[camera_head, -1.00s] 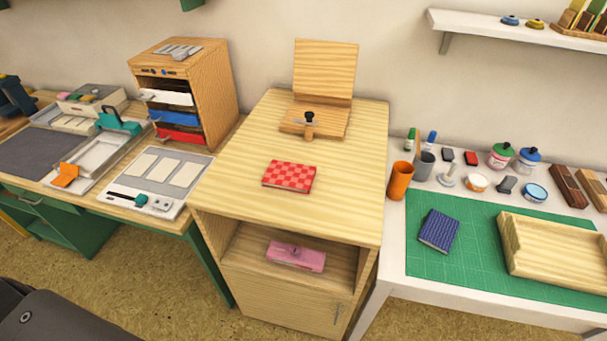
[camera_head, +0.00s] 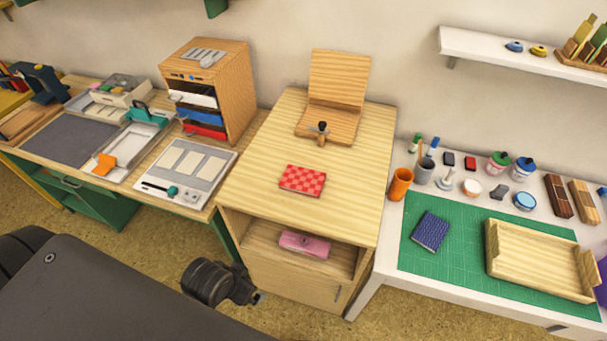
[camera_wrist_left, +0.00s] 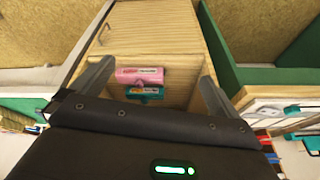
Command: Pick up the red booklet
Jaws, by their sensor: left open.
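The red booklet (camera_head: 302,180) has a checkered cover and lies flat on top of the wooden cabinet (camera_head: 260,160) in the head view. It is not recognisable in the left wrist view. My left gripper (camera_wrist_left: 152,80) is open in the left wrist view, its two fingers spread wide with nothing between them. It faces the front of the cabinet, where a pink item (camera_wrist_left: 140,75) shows in the open shelf. In the head view a dark part of my arm shows at the lower left, low in front of the cabinet and apart from the booklet. My right gripper is not in view.
A wooden stand (camera_head: 330,122) is behind the booklet. A drawer unit (camera_head: 212,85) stands on the left desk. The right table holds a green mat (camera_head: 465,245), a blue booklet (camera_head: 430,231), a wooden tray (camera_head: 535,262) and an orange cup (camera_head: 400,184). The cabinet top around the booklet is clear.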

